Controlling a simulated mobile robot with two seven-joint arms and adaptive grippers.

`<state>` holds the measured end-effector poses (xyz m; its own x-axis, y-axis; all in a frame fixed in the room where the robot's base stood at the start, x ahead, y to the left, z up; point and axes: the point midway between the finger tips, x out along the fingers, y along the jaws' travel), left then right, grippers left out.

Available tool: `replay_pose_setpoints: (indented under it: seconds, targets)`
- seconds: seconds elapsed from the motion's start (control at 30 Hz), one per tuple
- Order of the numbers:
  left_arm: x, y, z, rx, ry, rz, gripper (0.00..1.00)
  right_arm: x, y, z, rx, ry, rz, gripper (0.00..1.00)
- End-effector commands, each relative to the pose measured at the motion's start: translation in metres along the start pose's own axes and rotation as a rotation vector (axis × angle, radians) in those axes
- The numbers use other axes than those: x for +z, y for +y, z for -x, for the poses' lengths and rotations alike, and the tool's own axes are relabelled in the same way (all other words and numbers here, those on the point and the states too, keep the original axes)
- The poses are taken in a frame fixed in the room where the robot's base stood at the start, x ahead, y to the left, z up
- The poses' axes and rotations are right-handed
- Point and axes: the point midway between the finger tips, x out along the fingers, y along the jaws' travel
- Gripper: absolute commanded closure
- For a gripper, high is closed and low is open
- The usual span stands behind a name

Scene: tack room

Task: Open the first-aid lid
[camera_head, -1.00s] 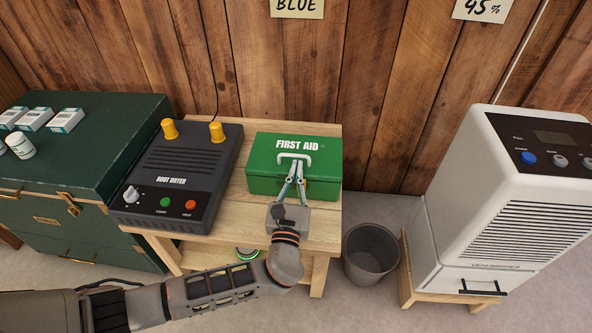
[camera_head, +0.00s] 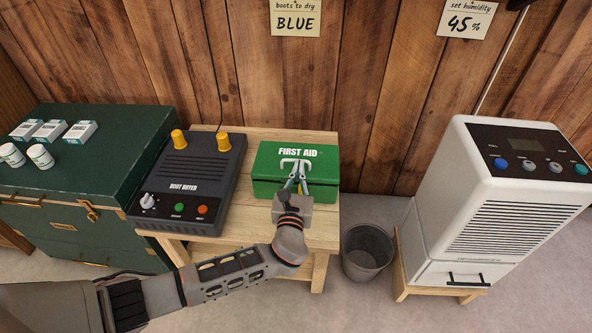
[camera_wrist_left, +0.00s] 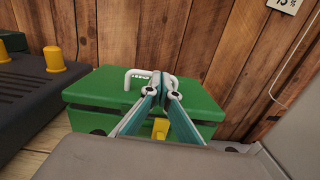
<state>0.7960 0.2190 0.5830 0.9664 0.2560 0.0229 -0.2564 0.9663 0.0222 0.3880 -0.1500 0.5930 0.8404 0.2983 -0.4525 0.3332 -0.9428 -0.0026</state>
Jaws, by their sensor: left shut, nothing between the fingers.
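The green first-aid box (camera_head: 265,168) stands on the wooden bench with its lid (camera_head: 322,155) down. A white handle (camera_head: 295,162) sits on top of the lid; it also shows in the left wrist view (camera_wrist_left: 136,74). My left gripper (camera_head: 297,168) reaches over the front of the box, its fingertips at the handle. In the left wrist view its fingertips (camera_wrist_left: 161,90) are together and empty, overlapping the handle's right part; I cannot tell whether they touch it. A yellow latch (camera_wrist_left: 160,128) shows between the fingers on the box front. My right gripper is out of view.
A boot dryer (camera_head: 185,180) stands close left of the box on the bench (camera_head: 318,225). A green trunk (camera_head: 105,178) with small boxes and bottles is further left. A grey bin (camera_head: 367,252) and a white dehumidifier (camera_head: 490,200) stand right. The plank wall is behind.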

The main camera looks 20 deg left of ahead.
Motion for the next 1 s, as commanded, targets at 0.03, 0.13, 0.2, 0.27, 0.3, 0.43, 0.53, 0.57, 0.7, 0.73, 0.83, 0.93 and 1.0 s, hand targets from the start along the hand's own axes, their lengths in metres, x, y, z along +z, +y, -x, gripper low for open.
replay_pose_setpoints:
  seconds: [0.03,0.13,0.2,0.27,0.3,0.43,0.53,0.57,0.7,0.73,0.83,0.93,1.0]
  targets:
    - [0.024,0.000,-0.007,0.001,-0.003,0.007,1.00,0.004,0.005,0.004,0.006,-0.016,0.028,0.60]
    - [0.036,0.000,-0.012,0.000,0.034,0.009,1.00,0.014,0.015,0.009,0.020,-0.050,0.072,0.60]
    - [0.045,0.000,-0.015,0.000,0.068,0.012,1.00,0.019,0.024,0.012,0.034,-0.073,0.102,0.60]
    - [0.052,0.000,-0.019,-0.001,0.100,0.013,1.00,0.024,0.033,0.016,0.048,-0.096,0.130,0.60]
    - [0.058,0.000,-0.021,-0.001,0.124,0.014,1.00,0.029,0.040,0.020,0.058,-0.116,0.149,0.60]
    - [0.068,0.001,-0.029,-0.003,0.209,0.015,1.00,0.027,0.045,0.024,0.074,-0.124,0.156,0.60]
    - [0.074,0.001,-0.035,-0.005,0.277,0.016,1.00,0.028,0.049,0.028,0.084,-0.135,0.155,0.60]
    - [0.076,0.001,-0.037,-0.005,0.298,0.015,1.00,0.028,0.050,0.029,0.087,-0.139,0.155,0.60]
    - [0.083,0.002,-0.047,-0.007,0.401,0.017,1.00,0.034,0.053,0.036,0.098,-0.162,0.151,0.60]
    - [0.085,0.002,-0.050,-0.007,0.424,0.016,1.00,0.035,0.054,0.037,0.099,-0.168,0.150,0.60]
    - [0.089,0.002,-0.058,-0.009,0.501,0.018,1.00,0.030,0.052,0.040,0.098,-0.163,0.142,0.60]
    - [0.092,0.002,-0.067,-0.011,0.579,0.020,1.00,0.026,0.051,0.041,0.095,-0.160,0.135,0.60]
    - [0.093,0.003,-0.073,-0.011,0.634,0.020,1.00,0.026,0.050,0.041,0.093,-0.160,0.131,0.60]
